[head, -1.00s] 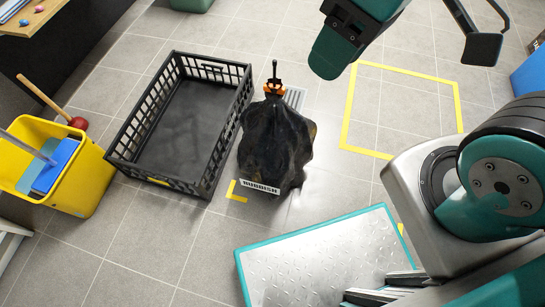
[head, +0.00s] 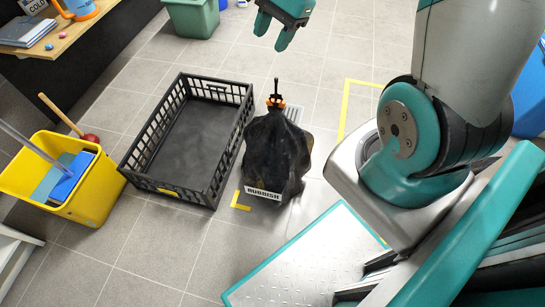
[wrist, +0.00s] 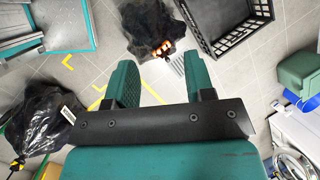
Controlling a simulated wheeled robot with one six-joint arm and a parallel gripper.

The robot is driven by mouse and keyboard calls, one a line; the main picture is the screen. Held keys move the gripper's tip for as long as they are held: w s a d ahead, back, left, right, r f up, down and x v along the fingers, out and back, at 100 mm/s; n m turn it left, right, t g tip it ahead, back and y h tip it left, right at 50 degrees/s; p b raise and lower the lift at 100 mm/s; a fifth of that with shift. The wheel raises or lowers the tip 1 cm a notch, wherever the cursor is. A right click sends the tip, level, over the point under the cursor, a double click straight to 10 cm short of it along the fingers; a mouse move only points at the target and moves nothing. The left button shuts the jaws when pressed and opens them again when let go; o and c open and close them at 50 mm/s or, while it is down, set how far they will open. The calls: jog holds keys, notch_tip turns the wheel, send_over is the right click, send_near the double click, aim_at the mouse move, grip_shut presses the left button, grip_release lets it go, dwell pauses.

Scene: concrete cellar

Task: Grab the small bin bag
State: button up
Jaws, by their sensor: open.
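A black bin bag (head: 275,158) with a RUBBISH label and an orange tie at its upright neck stands on the floor, right of the black crate. In the wrist view the same bag (wrist: 147,20) is at the top, beyond my fingertips. A second black bag (wrist: 52,117), with a white label, shows at the left of the wrist view; I do not find it in the head view. I cannot tell for sure which is smaller. My gripper (head: 274,31) is open and empty, apart from both bags. Its two fingers (wrist: 165,80) show spread in the wrist view.
An open black crate (head: 190,140) stands close left of the tied bag. A yellow mop bucket (head: 85,195) and a plunger (head: 90,138) are further left. A wooden shelf (head: 80,32) is at top left, a green bin (head: 192,17) behind. Yellow tape marks the floor.

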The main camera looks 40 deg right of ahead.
jog(key=d+f+m, duration=0.5)
jog(key=d+m, duration=0.3)
jog(key=d, duration=0.2)
jog(key=shift+m+t, duration=0.3)
jog(key=shift+w+d+b+x, duration=0.2)
jog(key=shift+b+x, duration=0.7)
jog(key=shift+x, duration=2)
jog(key=shift+w+d+b+x, duration=0.25)
jog(key=shift+b+x, duration=0.7)
jog(key=shift+x, duration=2)
jog(key=shift+w+d+b+x, duration=0.2)
jog(key=shift+b+x, duration=0.7)
jog(key=shift+x, duration=2)
jog(key=shift+w+a, duration=0.1)
jog(key=shift+a, duration=0.05)
grip_shut()
jog(key=shift+r, duration=0.1)
